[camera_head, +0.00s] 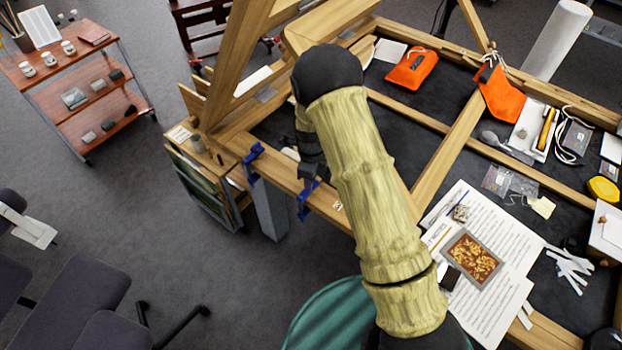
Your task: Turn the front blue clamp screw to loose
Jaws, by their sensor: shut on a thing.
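The front blue clamp (304,204) sits on the edge of the wooden bench frame, just left of my pale, ribbed arm. A second blue clamp (253,154) is further back and left on the same rail. My dark gripper (314,177) points down at the front clamp, shut on its screw. The fingertips and the screw are small and partly hidden by the gripper, so the screw's turn angle cannot be told.
The wooden frame (429,180) has upright beams behind my arm. Orange pouches (411,69), papers (482,225) and a gilt panel (472,258) lie to the right. A grey post (268,208) stands below the rail. Open floor lies left, with a shelf cart (84,99) and dark seats (72,298).

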